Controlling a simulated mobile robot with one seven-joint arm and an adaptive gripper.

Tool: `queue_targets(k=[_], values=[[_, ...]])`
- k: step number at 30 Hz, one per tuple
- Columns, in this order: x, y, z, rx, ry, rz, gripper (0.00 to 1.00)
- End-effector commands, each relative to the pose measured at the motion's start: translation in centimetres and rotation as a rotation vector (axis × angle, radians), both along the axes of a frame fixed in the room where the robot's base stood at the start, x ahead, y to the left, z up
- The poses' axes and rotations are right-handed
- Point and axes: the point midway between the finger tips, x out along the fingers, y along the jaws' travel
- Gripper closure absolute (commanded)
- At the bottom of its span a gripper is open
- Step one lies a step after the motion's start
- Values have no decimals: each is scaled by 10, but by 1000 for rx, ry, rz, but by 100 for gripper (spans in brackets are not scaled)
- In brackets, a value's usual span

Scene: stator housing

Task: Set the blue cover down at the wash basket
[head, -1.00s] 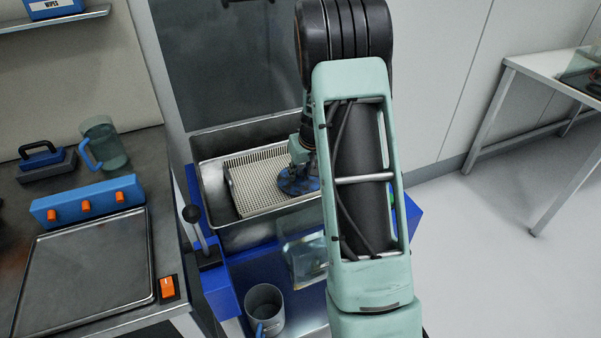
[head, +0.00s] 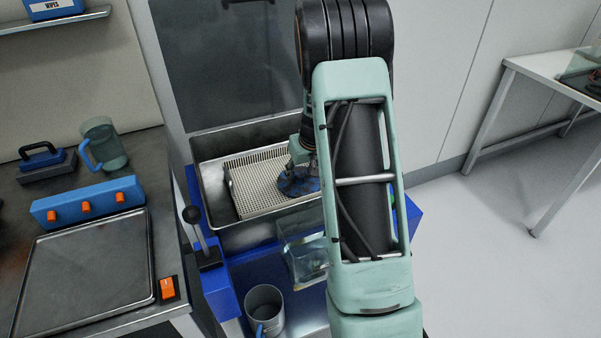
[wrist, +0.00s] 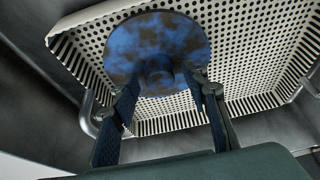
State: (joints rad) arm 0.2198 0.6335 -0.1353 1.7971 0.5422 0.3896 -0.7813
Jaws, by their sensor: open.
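The blue cover (head: 298,182) is a round, mottled blue and dark disc on the perforated white wash basket (head: 256,185). In the wrist view the cover (wrist: 158,42) lies on the basket (wrist: 250,40) near one edge, with its central knob facing my gripper. My gripper (wrist: 164,86) is open, its two fingers on either side of the knob with gaps showing. In the head view my gripper (head: 304,158) is just above the cover and partly hidden by my arm.
The basket sits inside a metal basin (head: 215,150) with raised walls. A lever (head: 193,220), a glass tank (head: 300,260) and a grey mug (head: 264,305) are nearby. A workbench with a blue switch box (head: 88,202) is at left; a table (head: 545,70) stands at right.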

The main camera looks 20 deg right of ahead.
Motion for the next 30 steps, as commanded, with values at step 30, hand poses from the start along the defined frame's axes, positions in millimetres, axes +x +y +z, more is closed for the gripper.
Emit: queue_targets(k=[30], values=[[-44,0,106,0,-1,0,58]])
